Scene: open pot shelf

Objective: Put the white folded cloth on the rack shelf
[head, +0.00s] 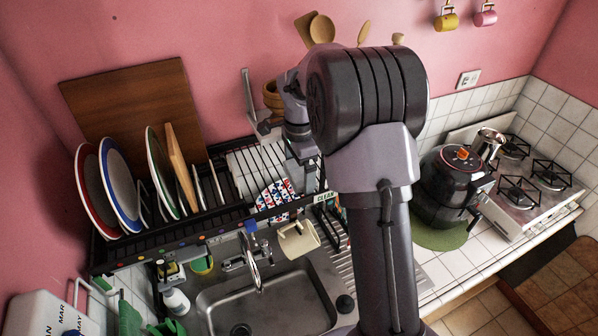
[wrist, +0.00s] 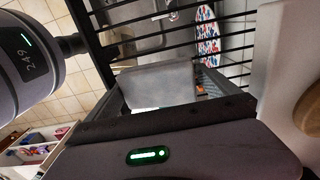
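My gripper (head: 302,152) reaches down over the right end of the black slatted rack shelf (head: 112,254), partly hidden behind my own arm. In the wrist view, the rack bars (wrist: 262,58) cross close beyond my gripper. A flat pale grey piece (wrist: 156,84) lies between the dark finger sides there. I cannot tell whether it is the white folded cloth or part of my gripper, nor whether the fingers are closed. No white folded cloth can be made out clearly in the head view. A red, white and blue patterned item (head: 276,199) shows at the rack's right part.
Plates (head: 119,187) and a wooden board (head: 180,168) stand upright at the rack's left. A cream mug (head: 298,240) hangs below its front edge. The sink (head: 270,307) lies below. A dark pot (head: 447,190) and stove (head: 530,176) are at right.

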